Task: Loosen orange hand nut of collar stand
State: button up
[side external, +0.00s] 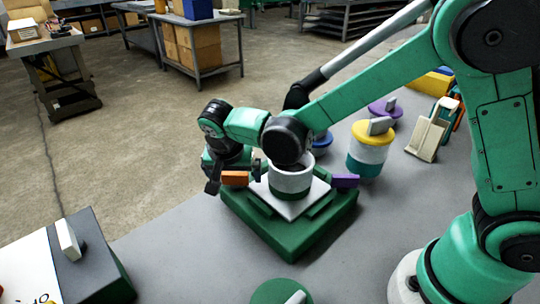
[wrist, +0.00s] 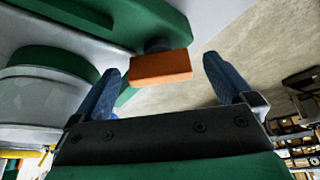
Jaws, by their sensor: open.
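The collar stand (side external: 283,233) has a dark green base, a light grey plate and a white collar (side external: 291,181) with a green lower band. The orange hand nut (side external: 235,178) is a small block on the stand's left side; in the wrist view the orange nut (wrist: 161,68) sits on a dark round stem. My gripper (side external: 234,178) is open at the nut.
A purple block (side external: 345,181) sits on the stand's right side. Behind it stand a yellow-topped canister (side external: 372,147), a purple-lidded one (side external: 384,108) and a cream bracket (side external: 427,138). A green lid (side external: 281,292) and a dark grey box (side external: 88,262) are in front. Bare grey bench lies between.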

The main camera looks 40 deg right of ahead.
jog(key=c, duration=1.3)
jog(key=shift+n, duration=0.3)
jog(key=n+y, duration=0.1)
jog(key=n, duration=0.2)
jog(key=shift+d+n+t, duration=0.1)
jog(key=shift+n+t, duration=0.2)
jog(key=shift+t, duration=0.1)
jog(key=n+y, duration=0.1)
jog(key=n, duration=0.1)
jog(key=n+y, duration=0.1)
jog(key=n, duration=0.1)
jog(key=shift+d+n+t, duration=0.1)
jog(key=shift+n+t, duration=0.2)
jog(key=n+y, duration=0.2)
jog(key=n, duration=0.2)
jog(key=shift+n, duration=0.3)
jog(key=shift+d+n+g+y, duration=0.1)
jog(key=shift+n+g+y, duration=0.25)
jog(key=shift+n, duration=0.75)
jog(key=shift+n+g+y, duration=0.25)
jog(key=shift+n+g, duration=0.1)
jog(key=shift+n, duration=0.75)
